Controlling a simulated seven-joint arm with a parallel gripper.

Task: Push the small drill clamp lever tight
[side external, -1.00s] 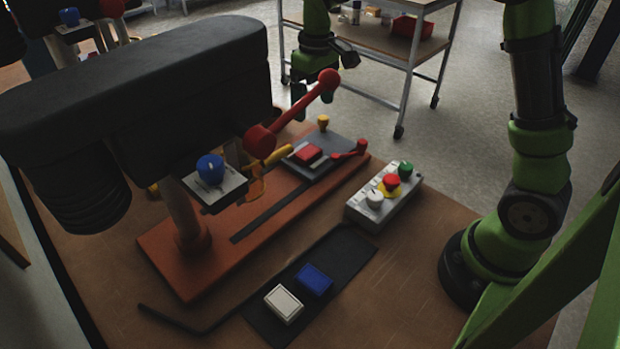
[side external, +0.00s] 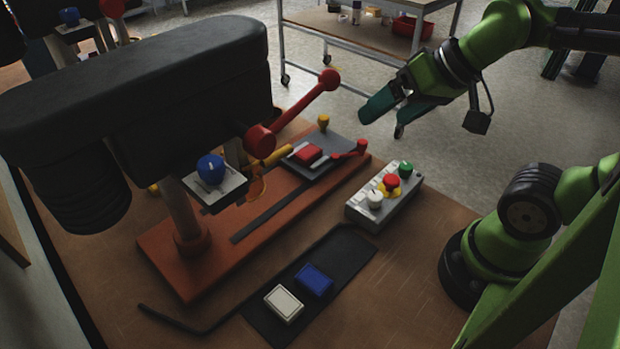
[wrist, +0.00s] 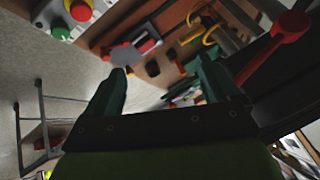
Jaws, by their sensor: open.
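The small clamp lever (side external: 347,153), red with a round knob, sits at the right end of the grey clamp plate (side external: 322,168) on the drill's orange base. Beside it on the plate is a red block (side external: 308,154). My gripper (side external: 380,119) is open and empty, in the air above and to the right of the lever, apart from it. In the wrist view the open fingers (wrist: 163,68) show with the grey plate (wrist: 124,56) beyond them; I cannot clearly make out the lever there.
The drill's long red feed lever (side external: 305,106) rises left of my gripper; its red ball (wrist: 291,24) is at upper right in the wrist view. A control box (side external: 384,203) with buttons stands in front of the clamp. A black mat (side external: 345,253) holds white and blue blocks.

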